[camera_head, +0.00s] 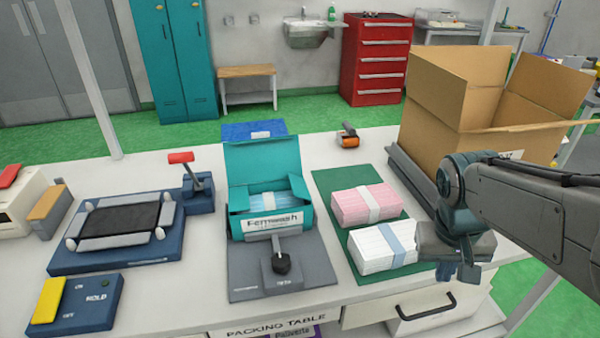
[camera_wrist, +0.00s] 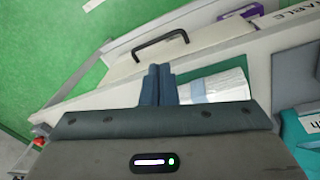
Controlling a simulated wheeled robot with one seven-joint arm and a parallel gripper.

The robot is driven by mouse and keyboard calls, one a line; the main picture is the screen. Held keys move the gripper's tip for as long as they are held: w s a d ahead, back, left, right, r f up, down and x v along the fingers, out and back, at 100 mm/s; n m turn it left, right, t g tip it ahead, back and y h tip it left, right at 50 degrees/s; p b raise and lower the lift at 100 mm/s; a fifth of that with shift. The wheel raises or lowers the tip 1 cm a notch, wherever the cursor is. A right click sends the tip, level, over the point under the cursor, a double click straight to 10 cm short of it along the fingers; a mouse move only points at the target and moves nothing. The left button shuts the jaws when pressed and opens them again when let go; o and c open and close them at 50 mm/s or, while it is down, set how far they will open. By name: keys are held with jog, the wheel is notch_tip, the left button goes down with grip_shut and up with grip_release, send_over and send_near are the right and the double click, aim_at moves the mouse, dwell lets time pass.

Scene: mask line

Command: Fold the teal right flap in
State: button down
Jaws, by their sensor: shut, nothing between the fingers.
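The teal box (camera_head: 304,215) stands in a grey fixture on the table, its back lid (camera_head: 262,157) raised. A blue-and-white mask bundle (camera_head: 268,200) shows inside. The teal right flap (camera_head: 300,189) stands up at the box's right side, leaning somewhat; its exact angle is hard to tell. The left flap (camera_head: 238,198) is at the opposite side. My gripper (camera_head: 460,270) is shut and empty, pointing down well right of the box, near the table's front edge. In the wrist view its fingers (camera_wrist: 158,84) are together, and part of the teal box (camera_wrist: 298,125) shows at the right edge.
Pink (camera_head: 366,203) and white (camera_head: 384,247) mask bundles lie on a green mat (camera_head: 327,183) between box and gripper. A black knob (camera_head: 281,263) stands before the box. A large open carton (camera_head: 440,140) is behind my arm. A blue press (camera_head: 115,256) is left.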

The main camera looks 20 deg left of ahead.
jog(key=w+a+r+m+g+y+p, duration=0.2)
jog(key=w+a+r+m+y+p, duration=0.3)
jog(key=w+a+r+m+p, duration=0.55)
jog(key=r+m+g+y+p, duration=0.1)
jog(key=r+m+g+p, duration=0.15)
jog(key=p, duration=0.35)
send_over(294, 184)
jog(key=w+d, duration=0.4)
jog(key=d, duration=0.3)
jog(key=f, duration=0.1)
jog(key=shift+m+y, duration=0.3)
jog(key=shift+m, duration=0.1)
jog(key=x, duration=0.4)
jog(key=p+x, duration=0.1)
jog(key=x, duration=0.8)
jog(key=shift+w+a+f+p, duration=0.15)
jog(key=shift+w+f+p, duration=0.05)
jog(key=shift+f+p, duration=0.1)
jog(key=shift+w, duration=0.1)
